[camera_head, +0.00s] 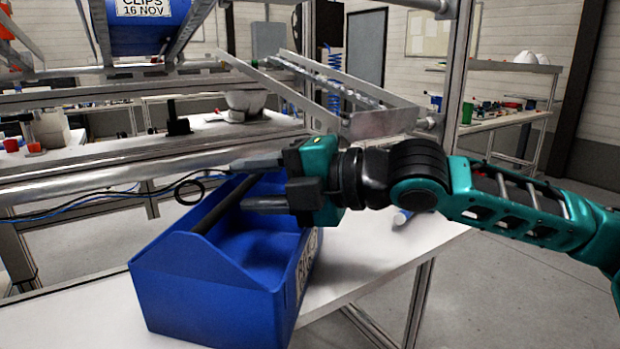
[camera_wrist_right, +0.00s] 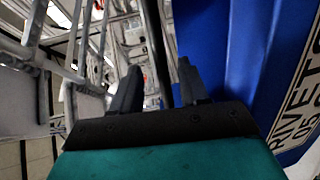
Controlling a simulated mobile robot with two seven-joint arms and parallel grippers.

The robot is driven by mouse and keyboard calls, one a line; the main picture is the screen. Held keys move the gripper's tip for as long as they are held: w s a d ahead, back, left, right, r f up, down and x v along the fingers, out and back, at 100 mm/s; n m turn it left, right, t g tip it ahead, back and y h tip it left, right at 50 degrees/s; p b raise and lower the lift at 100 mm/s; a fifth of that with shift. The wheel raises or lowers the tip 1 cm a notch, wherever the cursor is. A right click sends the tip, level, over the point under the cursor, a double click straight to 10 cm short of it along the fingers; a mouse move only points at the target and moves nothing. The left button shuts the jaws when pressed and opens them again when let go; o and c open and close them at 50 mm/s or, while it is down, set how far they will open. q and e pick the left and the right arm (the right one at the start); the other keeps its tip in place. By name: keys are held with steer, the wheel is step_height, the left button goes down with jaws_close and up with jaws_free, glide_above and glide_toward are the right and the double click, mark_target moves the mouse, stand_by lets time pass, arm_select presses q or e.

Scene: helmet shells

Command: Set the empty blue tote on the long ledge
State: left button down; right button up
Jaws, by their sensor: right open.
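The blue tote (camera_head: 215,285) stands upright on a white worktop (camera_head: 365,255), with a dark bar handle (camera_head: 212,212) across its open top. Its inside looks empty where it shows. The tote also fills the right of the wrist view (camera_wrist_right: 225,50), with a label starting "RIVETS". My right gripper (camera_head: 245,184) is open at the far end of the handle. In the wrist view the handle (camera_wrist_right: 157,50) shows between the two spread fingers (camera_wrist_right: 158,80), with no grip visible. My left gripper is not in view. I cannot tell which surface is the long ledge.
A metal rack with a thick tube (camera_head: 110,178) runs behind and left of the tote. A blue bin (camera_head: 150,30) sits higher on it. A sloped metal chute (camera_head: 375,120) is behind my right arm. Cables (camera_head: 150,195) hang near the tote.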

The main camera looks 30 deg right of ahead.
arm_select(q)
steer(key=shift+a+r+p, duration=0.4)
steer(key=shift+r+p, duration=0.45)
steer(key=shift+p, duration=0.5)
arm_select(e)
steer(key=v, duration=0.8)
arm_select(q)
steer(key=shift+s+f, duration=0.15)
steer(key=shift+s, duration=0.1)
arm_select(e)
steer(key=shift+s+d, duration=0.15)
steer(key=shift+s, duration=0.1)
